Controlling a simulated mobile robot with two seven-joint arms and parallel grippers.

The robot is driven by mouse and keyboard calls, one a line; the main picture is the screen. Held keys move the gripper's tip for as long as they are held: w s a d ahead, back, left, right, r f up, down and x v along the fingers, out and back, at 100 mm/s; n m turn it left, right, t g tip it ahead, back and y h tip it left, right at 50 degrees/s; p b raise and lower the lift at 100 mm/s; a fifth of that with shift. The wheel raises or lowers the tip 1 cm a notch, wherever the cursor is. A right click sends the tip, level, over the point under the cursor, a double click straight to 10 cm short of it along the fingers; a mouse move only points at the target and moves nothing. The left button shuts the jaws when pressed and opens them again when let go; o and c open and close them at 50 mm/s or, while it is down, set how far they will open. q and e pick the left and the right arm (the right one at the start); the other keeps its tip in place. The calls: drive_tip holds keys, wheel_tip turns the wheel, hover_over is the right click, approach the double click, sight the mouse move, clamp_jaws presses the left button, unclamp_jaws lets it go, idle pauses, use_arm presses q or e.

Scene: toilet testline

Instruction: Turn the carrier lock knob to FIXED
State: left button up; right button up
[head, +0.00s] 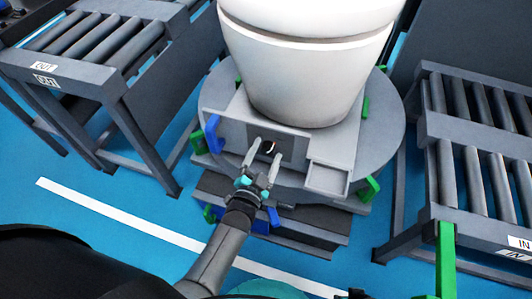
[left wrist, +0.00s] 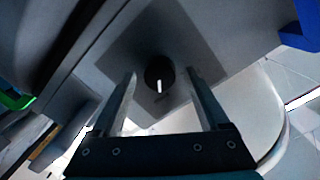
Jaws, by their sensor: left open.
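The carrier lock knob (head: 268,147) is a small round dark knob with a white pointer mark, on a dark grey panel (head: 292,144) at the front of the carrier (head: 385,135). In the left wrist view the knob (left wrist: 158,70) shows between and beyond my fingers, its white mark pointing toward the bottom of the picture. My left gripper (head: 263,157) is open in front of the knob, one finger to each side. I cannot tell whether the fingers touch it. No label reading FIXED is legible. My right gripper is not in view.
A white toilet (head: 305,60) stands on the round carrier. Blue (head: 213,134) and green (head: 368,190) clamp-like parts sit around its edge. Roller conveyors stand at left (head: 85,45), marked OUT, and right (head: 480,165), marked IN. An open grey box (head: 327,180) is right of the panel.

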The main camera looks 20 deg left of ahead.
use_arm(q)
drive_tip(key=shift+s, duration=0.4)
drive_tip(key=s+p, duration=0.3)
drive_tip(key=s, duration=1.1)
drive_tip(key=shift+s+a+r+p, duration=0.2)
drive_tip(key=shift+a+r+p, duration=0.15)
drive_tip(key=shift+r+p, duration=0.1)
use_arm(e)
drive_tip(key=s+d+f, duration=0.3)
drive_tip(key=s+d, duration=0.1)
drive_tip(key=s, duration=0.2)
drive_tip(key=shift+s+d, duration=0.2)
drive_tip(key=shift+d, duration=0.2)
